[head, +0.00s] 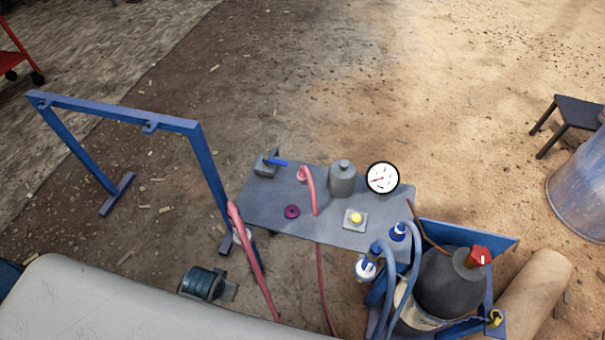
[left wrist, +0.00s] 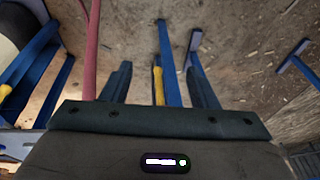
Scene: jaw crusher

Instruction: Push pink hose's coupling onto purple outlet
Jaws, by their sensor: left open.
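The purple outlet (head: 292,211) is a small dark-centred ring on the left part of the grey panel (head: 330,233). One pink hose (head: 311,190) has a curved upper end with a pale pink piece (head: 301,175) above the outlet, apart from it; more of it shows below the panel. A second pink hose (head: 254,262) runs beside the panel's left edge by the blue frame. I cannot tell which end is the coupling. My left gripper (left wrist: 163,82) is open, shown only in the left wrist view, with a pink hose (left wrist: 91,50) outside its left finger. My right gripper is not visible.
A blue frame (head: 120,110) stands left of the panel. The panel carries a grey cylinder (head: 342,179), a gauge (head: 382,178) and a yellow button (head: 356,218). Blue hoses and a dark tank (head: 448,283) crowd the right. A yellow handle (left wrist: 158,85) shows between my left fingers.

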